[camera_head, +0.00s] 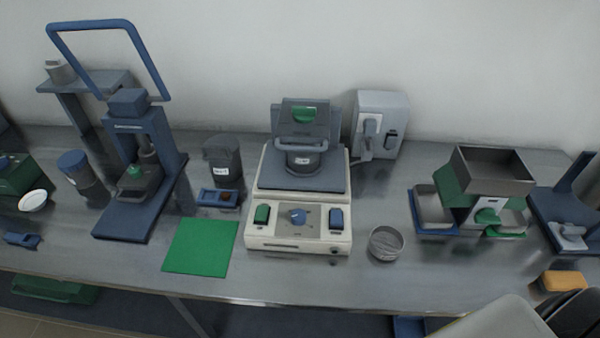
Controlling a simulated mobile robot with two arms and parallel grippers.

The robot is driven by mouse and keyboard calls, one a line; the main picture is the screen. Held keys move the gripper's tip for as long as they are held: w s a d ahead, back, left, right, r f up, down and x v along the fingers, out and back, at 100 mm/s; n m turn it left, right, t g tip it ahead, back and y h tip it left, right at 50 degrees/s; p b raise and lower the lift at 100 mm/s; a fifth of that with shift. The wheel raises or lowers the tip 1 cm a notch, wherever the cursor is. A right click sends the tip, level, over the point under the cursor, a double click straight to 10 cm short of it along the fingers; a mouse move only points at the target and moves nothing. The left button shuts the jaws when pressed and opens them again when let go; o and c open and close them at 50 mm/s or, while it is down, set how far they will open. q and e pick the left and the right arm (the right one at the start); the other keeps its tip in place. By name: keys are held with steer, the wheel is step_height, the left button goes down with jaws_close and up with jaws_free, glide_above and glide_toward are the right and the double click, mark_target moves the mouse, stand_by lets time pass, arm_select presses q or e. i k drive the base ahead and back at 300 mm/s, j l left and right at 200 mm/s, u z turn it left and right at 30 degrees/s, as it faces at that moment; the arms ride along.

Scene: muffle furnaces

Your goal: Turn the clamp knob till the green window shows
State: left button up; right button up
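A cream bench machine (258,230) stands at the middle of the table. A grey bar handle (306,143) crosses the front of the head, above a dark round vessel (302,162). Neither gripper shows; only a pale and black part, likely my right arm, enters at the bottom right.
A green mat (201,247) and a round metal sieve (386,243) flank the machine's front. A blue press (145,205) stands left, a dark lidded jar (222,160) nearer. A grey box (381,125) stands behind right, a hopper splitter (492,170) farther right.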

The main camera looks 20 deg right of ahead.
mark_target(301, 114)
steer(key=k+l+u, duration=0.25)
steer(key=l+u, duration=0.25)
steer(key=l, duration=0.2)
steer(key=k+l+u, duration=0.25)
